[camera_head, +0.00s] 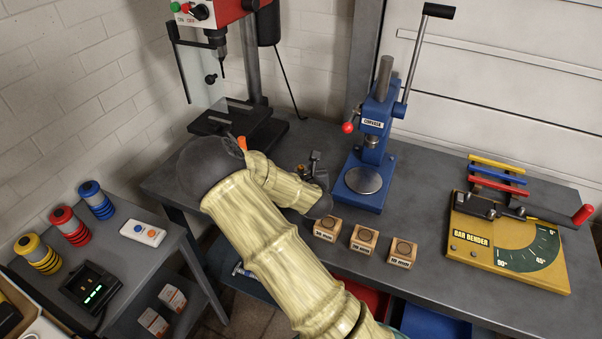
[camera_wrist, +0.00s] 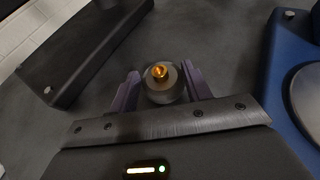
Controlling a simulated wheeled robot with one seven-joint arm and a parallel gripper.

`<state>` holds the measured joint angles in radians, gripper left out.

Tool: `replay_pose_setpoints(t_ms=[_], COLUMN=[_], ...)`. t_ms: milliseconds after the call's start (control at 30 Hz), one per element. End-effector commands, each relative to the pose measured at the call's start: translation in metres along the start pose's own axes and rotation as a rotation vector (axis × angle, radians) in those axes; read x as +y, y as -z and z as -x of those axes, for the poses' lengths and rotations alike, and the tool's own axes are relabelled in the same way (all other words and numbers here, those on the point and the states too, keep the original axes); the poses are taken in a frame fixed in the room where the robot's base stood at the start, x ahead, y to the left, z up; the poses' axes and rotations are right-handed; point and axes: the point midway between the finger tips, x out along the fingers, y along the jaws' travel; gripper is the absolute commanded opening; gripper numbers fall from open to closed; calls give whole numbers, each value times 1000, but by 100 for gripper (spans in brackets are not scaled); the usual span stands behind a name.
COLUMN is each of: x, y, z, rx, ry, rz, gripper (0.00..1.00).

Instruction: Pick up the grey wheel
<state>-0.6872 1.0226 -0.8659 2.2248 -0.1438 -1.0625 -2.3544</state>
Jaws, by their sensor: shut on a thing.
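The grey wheel (camera_wrist: 163,94), a round grey piece with a gold-coloured knob in its middle, sits between the two purple fingers of my gripper (camera_wrist: 160,72) in the wrist view. The fingers are shut on its sides. In the head view my gripper (camera_head: 312,166) is over the workbench, left of the blue press. There my arm and gripper mostly hide the wheel. I cannot tell whether it touches the bench top.
The blue arbor press (camera_head: 372,150) stands close on the right and the drill press base (camera_head: 238,124) on the left. Several wooden blocks (camera_head: 364,239) sit near the bench's front edge. A yellow bar bender (camera_head: 505,240) is farther right.

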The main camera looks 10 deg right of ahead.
Motion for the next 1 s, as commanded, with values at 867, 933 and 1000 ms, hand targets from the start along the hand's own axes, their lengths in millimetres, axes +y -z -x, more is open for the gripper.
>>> replay_pose_setpoints(t_ms=[867,933,1000], x=[0,0,0], y=[-93,-93,-93], z=[38,39,38], rx=[-1,0,0], ry=[0,0,0], rz=[0,0,0], gripper=[22,22,22])
